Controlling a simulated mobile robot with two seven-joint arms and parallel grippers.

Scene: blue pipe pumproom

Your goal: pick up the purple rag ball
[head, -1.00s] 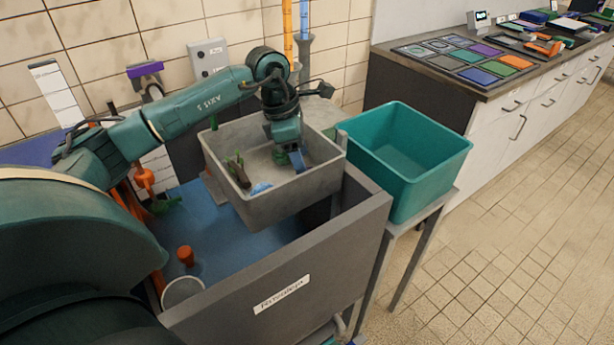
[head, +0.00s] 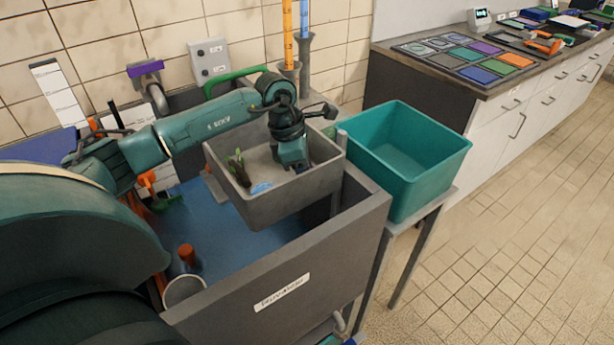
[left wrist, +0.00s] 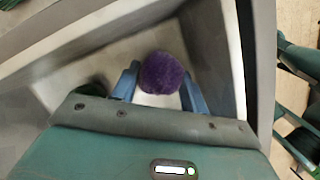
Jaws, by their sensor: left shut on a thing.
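The purple rag ball (left wrist: 162,73) is fuzzy and round. In the left wrist view it sits between the two blue fingers of my left gripper (left wrist: 160,88), which is shut on it. In the head view my left gripper (head: 297,168) reaches down into the right part of the grey bin (head: 277,212), and the ball is hidden there behind the gripper and the bin wall. The pale bin floor shows around the ball in the wrist view. I cannot tell whether the ball touches the floor. My right gripper is not in view.
A green plant-like thing (head: 238,167) and a light blue piece (head: 261,188) lie in the bin's left part. A teal tub (head: 425,170) stands empty to the right. The bin walls surround the gripper closely.

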